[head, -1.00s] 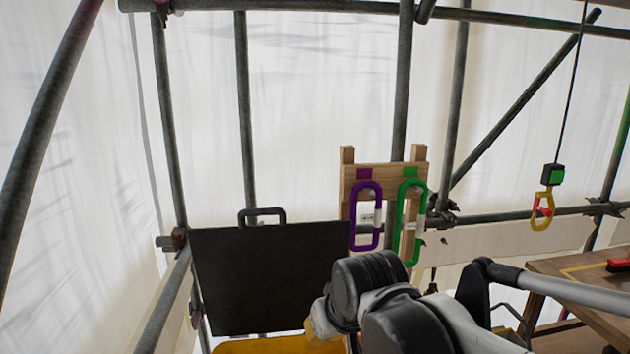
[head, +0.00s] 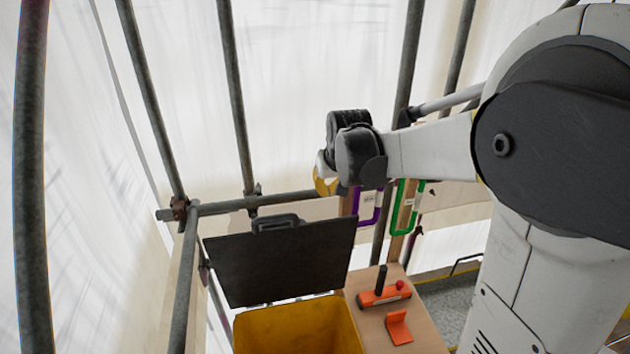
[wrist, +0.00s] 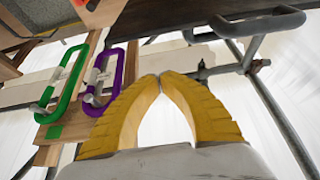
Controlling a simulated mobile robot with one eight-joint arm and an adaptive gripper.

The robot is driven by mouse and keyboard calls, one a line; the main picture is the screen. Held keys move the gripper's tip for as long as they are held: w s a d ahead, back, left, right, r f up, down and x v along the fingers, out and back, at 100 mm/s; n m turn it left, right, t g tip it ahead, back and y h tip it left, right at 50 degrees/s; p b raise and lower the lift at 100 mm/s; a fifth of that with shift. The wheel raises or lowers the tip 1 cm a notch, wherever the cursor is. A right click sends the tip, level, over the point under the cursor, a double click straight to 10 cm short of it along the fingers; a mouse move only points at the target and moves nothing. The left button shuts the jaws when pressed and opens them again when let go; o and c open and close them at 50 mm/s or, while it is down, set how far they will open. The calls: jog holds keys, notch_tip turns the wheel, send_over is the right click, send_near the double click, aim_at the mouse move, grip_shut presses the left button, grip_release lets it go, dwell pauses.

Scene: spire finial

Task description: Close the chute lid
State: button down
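The chute lid (head: 283,264) is a black panel standing open, tilted up behind the yellow chute (head: 298,328). A dark handle (head: 276,222) is on its top edge. My gripper (head: 325,183) is above and to the right of the handle in the head view, apart from the lid and mostly hidden by my wrist. In the wrist view my gripper (wrist: 161,76) has its yellow fingertips together with nothing between them. The lid (wrist: 175,14) is at the top of that view, and its handle (wrist: 250,24) is to the right of the fingertips.
A wooden rack holds a purple carabiner (head: 368,207) and a green carabiner (head: 404,208) to the right of the lid. A wooden shelf (head: 425,335) with orange items (head: 384,297) stands beside the chute. Scaffold poles (head: 237,95) surround the lid.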

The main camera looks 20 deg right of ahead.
notch_tip(320, 180, down, 8)
jog(key=shift+r+p, duration=0.2)
jog(key=shift+p, duration=0.2)
jog(key=shift+s, duration=0.15)
